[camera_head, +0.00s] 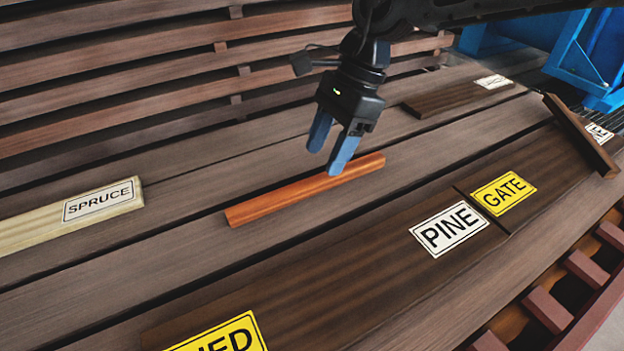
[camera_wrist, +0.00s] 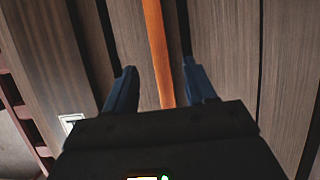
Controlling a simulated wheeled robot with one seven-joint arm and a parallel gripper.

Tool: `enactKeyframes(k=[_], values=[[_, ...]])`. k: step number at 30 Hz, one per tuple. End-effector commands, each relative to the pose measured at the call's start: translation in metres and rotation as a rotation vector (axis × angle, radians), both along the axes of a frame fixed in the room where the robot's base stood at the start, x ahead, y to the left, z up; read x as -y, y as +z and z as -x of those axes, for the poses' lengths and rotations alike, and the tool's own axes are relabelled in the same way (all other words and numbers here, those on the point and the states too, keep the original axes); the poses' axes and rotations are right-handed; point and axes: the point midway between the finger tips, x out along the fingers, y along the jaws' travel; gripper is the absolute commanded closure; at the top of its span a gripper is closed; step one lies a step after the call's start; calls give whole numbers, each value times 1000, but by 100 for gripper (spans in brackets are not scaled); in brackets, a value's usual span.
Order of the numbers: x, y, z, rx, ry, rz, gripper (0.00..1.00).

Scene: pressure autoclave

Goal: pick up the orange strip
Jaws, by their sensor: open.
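The orange strip (camera_head: 290,195) is a long, thin orange-brown wooden piece lying on the dark slatted bench. My gripper (camera_head: 332,152) is open, its two blue fingers pointing down over the strip's far right part. In the head view one finger overlaps the strip in the picture; I cannot tell whether they touch. In the wrist view the orange strip (camera_wrist: 157,50) runs lengthwise up the picture between my open gripper's fingertips (camera_wrist: 160,72), apart from both. The strip's near end is hidden there behind the gripper body.
A pale board labelled SPRUCE (camera_head: 70,212) lies at the left. Dark boards with PINE (camera_head: 449,229) and GATE (camera_head: 503,192) labels lie at the right. A dark loose piece (camera_head: 580,135) lies tilted near the right edge. Blue metal framework (camera_head: 590,55) stands at the back right.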

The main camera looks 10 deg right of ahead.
Motion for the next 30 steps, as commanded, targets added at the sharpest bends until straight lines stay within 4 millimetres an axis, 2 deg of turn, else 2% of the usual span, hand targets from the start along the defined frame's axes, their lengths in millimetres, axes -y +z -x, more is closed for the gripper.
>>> enactKeyframes(k=[12, 21, 30], values=[[-18, -46, 7, -2, 0, -2, 45], [-20, -51, 7, -1, 0, -2, 45], [-20, -51, 7, -1, 0, -2, 73]])
